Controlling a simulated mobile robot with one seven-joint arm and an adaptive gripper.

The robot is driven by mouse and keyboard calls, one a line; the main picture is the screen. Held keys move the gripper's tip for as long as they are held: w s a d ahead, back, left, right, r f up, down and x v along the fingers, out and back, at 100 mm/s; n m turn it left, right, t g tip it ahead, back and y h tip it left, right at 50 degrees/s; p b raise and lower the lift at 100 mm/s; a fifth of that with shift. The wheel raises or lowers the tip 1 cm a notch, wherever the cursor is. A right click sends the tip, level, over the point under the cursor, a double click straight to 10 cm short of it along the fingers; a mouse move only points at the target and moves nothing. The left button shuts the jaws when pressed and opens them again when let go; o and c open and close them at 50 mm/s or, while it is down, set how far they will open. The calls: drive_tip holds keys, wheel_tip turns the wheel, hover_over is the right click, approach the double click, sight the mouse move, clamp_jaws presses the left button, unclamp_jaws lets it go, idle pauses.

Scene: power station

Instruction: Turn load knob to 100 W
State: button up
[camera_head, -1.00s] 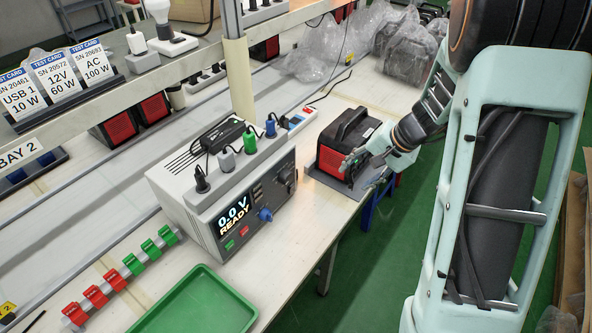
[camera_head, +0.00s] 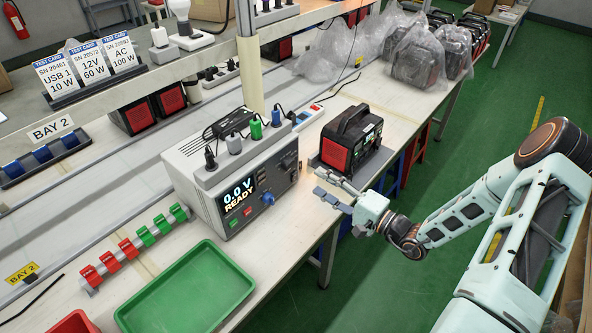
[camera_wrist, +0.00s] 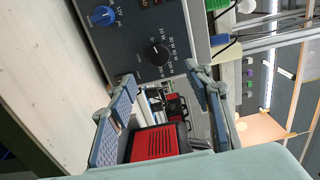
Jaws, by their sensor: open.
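The grey tester (camera_head: 188,158) stands on the bench, its dark panel reading "0.0 V READY". In the wrist view the panel carries a black pointer knob (camera_wrist: 158,53) inside a ring of numbers and a blue knob (camera_wrist: 102,16) beside it. The blue knob (camera_head: 267,198) also shows in the head view. My gripper (camera_head: 321,184) is open and empty, right of the panel and apart from it. In the wrist view its fingers (camera_wrist: 160,76) spread on both sides below the black knob, not touching it.
A black-and-red power station (camera_head: 345,143) stands on a grey pad just behind my gripper. A green tray (camera_head: 185,290) lies in front of the tester. Red and green clips (camera_head: 133,247) line the bench at left. Plugs and cables sit on top of the tester.

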sight(292, 166)
drive_tip(key=p+x, duration=0.1)
drive_tip(key=x, duration=0.8)
drive_tip(key=shift+w+a, duration=0.2)
drive_tip(key=shift+a, duration=0.15)
drive_tip(key=c, duration=1.1)
